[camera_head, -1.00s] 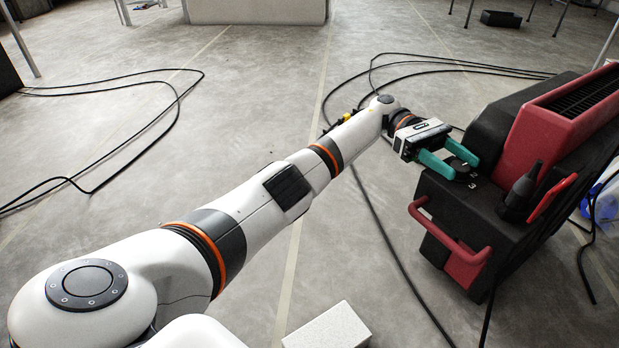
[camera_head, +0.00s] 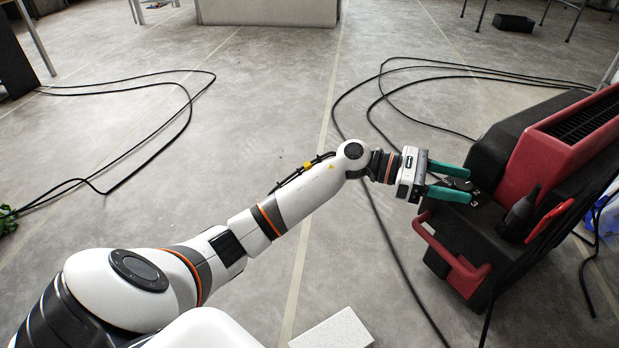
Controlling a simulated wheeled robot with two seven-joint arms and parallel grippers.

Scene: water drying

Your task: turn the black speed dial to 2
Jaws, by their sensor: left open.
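The black speed dial (camera_head: 457,184) sits on the dark top panel of the red and black drying machine (camera_head: 530,135) at the right. White digits, among them a 3 (camera_head: 474,203), show beside it. My left gripper (camera_head: 468,184) has teal fingers, spread apart, with the dial between or just beyond their tips. The fingers partly hide the dial, so I cannot tell whether they touch it or which number it points to. My right gripper is not in view.
A red handle bar (camera_head: 447,252) juts from the machine's front. A black nozzle (camera_head: 521,213) and red lever (camera_head: 549,222) stand right of the dial. Black cables (camera_head: 375,215) lie on the floor. A pale block (camera_head: 332,330) is at the bottom.

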